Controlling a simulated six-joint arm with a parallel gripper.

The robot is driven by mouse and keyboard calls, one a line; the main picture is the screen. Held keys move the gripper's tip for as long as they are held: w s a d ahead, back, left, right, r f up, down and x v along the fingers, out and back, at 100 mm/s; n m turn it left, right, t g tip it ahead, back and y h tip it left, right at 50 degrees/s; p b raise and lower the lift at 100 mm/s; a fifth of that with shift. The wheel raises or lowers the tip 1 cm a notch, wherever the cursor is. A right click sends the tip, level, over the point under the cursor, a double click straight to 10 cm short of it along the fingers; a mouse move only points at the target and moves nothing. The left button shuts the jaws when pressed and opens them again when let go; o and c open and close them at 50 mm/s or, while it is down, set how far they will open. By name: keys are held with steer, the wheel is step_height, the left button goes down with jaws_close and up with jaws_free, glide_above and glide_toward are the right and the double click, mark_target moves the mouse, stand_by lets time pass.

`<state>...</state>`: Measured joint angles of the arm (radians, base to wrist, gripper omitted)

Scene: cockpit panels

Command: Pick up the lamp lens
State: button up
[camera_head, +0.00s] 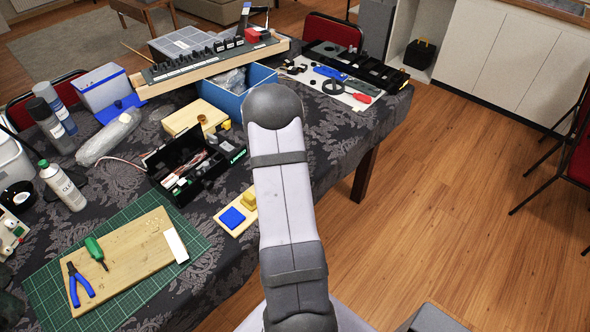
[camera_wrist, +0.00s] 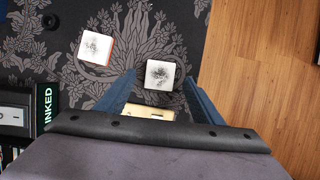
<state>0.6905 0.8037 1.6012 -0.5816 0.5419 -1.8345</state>
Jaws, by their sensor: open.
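Two small square pieces with white tops and dark smudged markings lie on the patterned cloth in the wrist view. One (camera_wrist: 96,46) is at upper left and shows a red-orange edge. The other (camera_wrist: 160,74) lies between the tips of my gripper (camera_wrist: 159,78), seen from above; I cannot tell the height gap. I cannot tell for sure which piece is the lamp lens. My gripper is open, with blue-grey fingers on either side and nothing held. A pale yellow piece (camera_wrist: 148,112) shows partly between the fingers nearer the palm. In the head view my arm hides the gripper and these pieces.
A black toolbox (camera_head: 178,178) with green lettering stands left of my arm, close by in the wrist view (camera_wrist: 42,108). A wooden block (camera_head: 228,222) carries blue and yellow square pieces. A blue bin (camera_head: 232,103) stands behind. The table edge is to the right.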

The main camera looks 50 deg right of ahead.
steer(key=shift+x, duration=0.85)
steer(key=c, duration=1.1)
steer(key=shift+c, duration=0.3)
